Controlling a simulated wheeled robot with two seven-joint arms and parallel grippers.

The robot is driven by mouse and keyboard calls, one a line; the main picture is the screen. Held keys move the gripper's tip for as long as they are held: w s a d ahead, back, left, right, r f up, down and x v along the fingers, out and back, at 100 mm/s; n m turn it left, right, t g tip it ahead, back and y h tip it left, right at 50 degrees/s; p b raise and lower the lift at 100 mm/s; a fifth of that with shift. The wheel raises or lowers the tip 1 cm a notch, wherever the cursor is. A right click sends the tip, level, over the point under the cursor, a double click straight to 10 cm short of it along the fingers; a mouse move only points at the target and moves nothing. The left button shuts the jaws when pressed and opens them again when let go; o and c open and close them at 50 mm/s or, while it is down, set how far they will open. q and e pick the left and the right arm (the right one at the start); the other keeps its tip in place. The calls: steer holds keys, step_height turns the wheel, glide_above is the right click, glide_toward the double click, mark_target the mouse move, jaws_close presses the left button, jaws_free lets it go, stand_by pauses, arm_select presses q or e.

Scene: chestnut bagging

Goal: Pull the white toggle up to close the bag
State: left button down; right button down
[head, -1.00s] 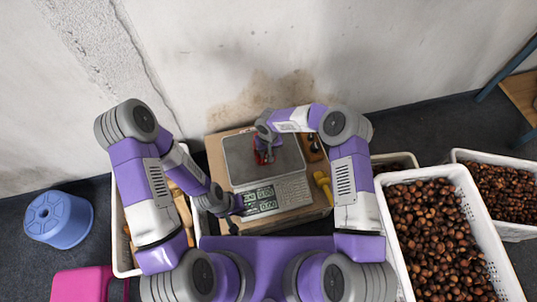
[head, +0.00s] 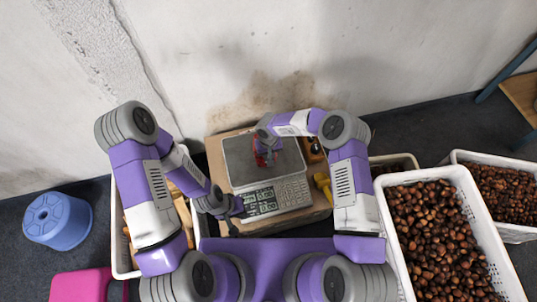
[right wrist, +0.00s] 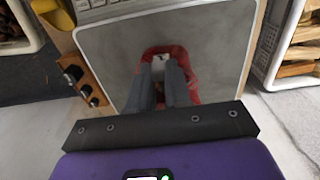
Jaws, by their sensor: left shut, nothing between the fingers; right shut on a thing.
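The red bag (head: 259,159) is on the scale's grey pan, mostly hidden by my right wrist in the head view. In the right wrist view the red bag (right wrist: 183,64) surrounds the fingertips, with the small white toggle (right wrist: 166,57) between them. My right gripper (right wrist: 163,69) is shut on the white toggle at the bag's top. My left gripper (head: 238,208) is shut and empty, beside the scale's lower left corner and apart from the bag.
White crates of chestnuts (head: 462,172) stand on the right. A white crate (head: 117,226) is under my left arm. A blue stool (head: 58,218) is far left.

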step_height(320, 180, up, 5)
steer(key=shift+r+p, duration=0.1)
steer(key=shift+p, duration=1.1)
steer(key=c, duration=1)
jaws_free()
step_height(320, 180, up, 7)
steer(key=p, duration=0.1)
steer(key=shift+r+p, duration=0.15)
steer(key=shift+p, duration=0.25)
